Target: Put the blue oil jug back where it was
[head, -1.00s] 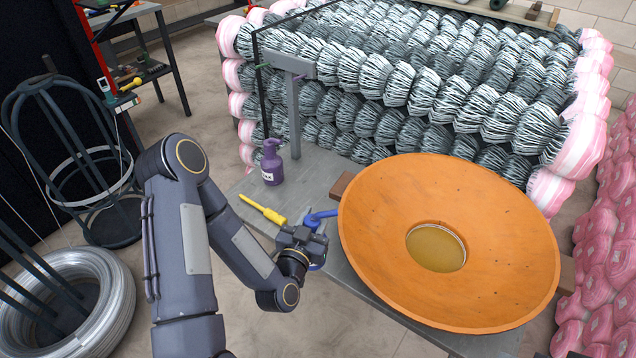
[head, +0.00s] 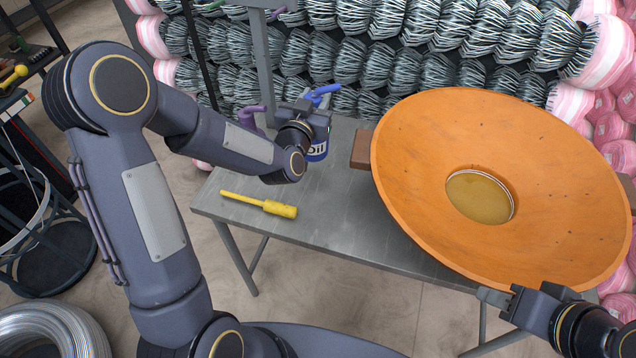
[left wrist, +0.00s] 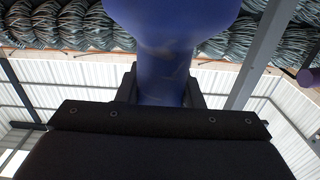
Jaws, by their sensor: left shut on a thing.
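The blue oil jug (head: 317,150), with a white "Oil" label and a blue spout, is upright at the back of the grey table, left of the orange bowl. My left gripper (head: 316,112) is shut on its upper part. I cannot tell whether its base touches the tabletop. In the left wrist view the jug's blue neck (left wrist: 165,75) sits between the fingers. My right gripper (head: 497,298) is at the lower right, in front of the bowl's near rim; its jaw opening is unclear.
A purple bottle (head: 250,117) stands left of the jug, partly hidden by my left arm. A yellow tool (head: 262,204) lies near the table's left front. The large orange bowl (head: 410,170) covers the right side. The grey tabletop (head: 330,205) before the jug is bare.

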